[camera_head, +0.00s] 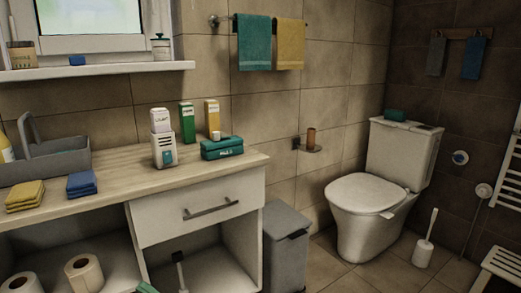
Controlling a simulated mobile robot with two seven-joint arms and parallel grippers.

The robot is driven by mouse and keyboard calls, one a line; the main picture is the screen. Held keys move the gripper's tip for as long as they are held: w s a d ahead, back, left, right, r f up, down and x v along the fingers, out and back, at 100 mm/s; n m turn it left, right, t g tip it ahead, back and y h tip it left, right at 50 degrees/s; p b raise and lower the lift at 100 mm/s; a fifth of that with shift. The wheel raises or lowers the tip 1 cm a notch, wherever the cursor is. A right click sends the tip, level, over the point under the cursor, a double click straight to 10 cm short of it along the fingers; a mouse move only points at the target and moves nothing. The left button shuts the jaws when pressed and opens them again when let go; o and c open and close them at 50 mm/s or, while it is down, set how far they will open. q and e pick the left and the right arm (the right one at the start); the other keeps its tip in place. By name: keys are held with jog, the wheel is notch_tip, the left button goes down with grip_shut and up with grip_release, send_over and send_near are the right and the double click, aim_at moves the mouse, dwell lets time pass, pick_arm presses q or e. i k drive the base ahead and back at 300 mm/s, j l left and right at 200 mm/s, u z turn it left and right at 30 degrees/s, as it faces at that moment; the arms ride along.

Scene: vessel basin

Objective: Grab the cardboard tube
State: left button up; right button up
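A brown cardboard tube (311,138) stands upright on a small wall-mounted holder (311,149), between the counter and the toilet. It is small in the picture, and I cannot tell how it is fixed there. Neither of my grippers is in view.
A wooden counter (120,183) with a drawer (200,212) fills the left side, holding boxes, sponges and a grey caddy (45,165). A grey bin (286,250) stands on the floor below the holder. The toilet (368,195) is right of it, with a toilet brush (424,245) beside it.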

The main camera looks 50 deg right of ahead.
aim_at(310, 139)
jog(key=i+z, duration=0.4)
jog(key=z, duration=1.7)
